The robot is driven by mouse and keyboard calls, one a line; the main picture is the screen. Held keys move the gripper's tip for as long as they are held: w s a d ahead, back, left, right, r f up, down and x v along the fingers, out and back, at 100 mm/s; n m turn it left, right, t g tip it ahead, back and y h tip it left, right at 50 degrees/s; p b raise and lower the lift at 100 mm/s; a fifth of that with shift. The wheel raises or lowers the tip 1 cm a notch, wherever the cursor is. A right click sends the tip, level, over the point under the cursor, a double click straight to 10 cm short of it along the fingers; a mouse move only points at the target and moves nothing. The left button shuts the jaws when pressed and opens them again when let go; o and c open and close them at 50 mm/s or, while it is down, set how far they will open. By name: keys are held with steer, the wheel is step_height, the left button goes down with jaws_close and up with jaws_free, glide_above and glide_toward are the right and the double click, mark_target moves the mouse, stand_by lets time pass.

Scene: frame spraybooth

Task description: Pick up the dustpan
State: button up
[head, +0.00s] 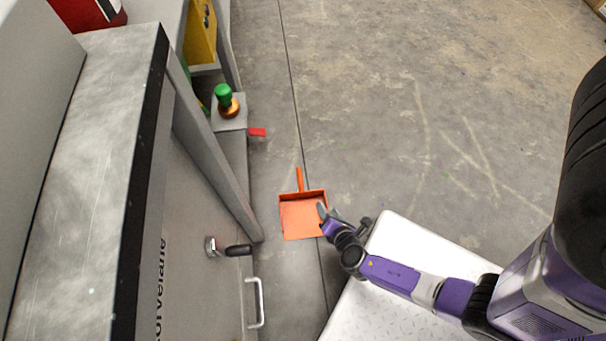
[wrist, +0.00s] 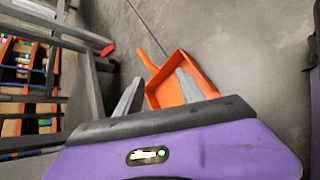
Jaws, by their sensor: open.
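An orange dustpan (head: 302,217) lies on the concrete floor in the head view, its handle pointing away from me. My gripper (head: 328,212) is at the right side of the pan in that picture; its height above the pan is hard to judge. In the wrist view the dustpan (wrist: 178,82) lies beyond my gripper (wrist: 158,88), whose two fingers are spread apart. The right finger overlaps the pan and hides part of it. The left finger is left of the pan. Nothing is held between the fingers.
A grey cabinet (head: 195,270) with handles stands left of the dustpan. A grey post bears a green-topped knob (head: 223,95), and a red lever (head: 257,132) sticks out nearby. In the wrist view, shelving (wrist: 38,90) fills the left. The floor beyond and right is clear.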

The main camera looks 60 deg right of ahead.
mark_target(302, 188)
steer(key=w+d+f+n+b, duration=0.1)
steer(key=w+f+n+b, duration=0.1)
steer(key=w, duration=0.1)
steer(key=w+d+f+n+t+h+b, duration=0.1)
steer(key=w+f+n+b, duration=0.1)
steer(key=w+f, duration=0.1)
steer(key=w+d+f+n+h+b, duration=0.1)
steer(key=w+f+n+b, duration=0.1)
steer(key=w+f, duration=0.1)
steer(key=shift+w+f+t+b, duration=0.2)
steer(key=shift+t+b, duration=0.15)
steer(key=shift+t, duration=0.05)
steer(key=shift+w+d+f, duration=0.1)
steer(key=shift+w, duration=0.25)
steer(key=b+x, duration=0.4)
steer(key=x, duration=0.2)
steer(key=shift+w+d+f, duration=0.1)
steer(key=shift+w+d, duration=0.1)
steer(key=shift+d, duration=0.05)
steer(key=shift+w+d, duration=0.25)
steer(key=shift+w, duration=0.1)
jaws_close()
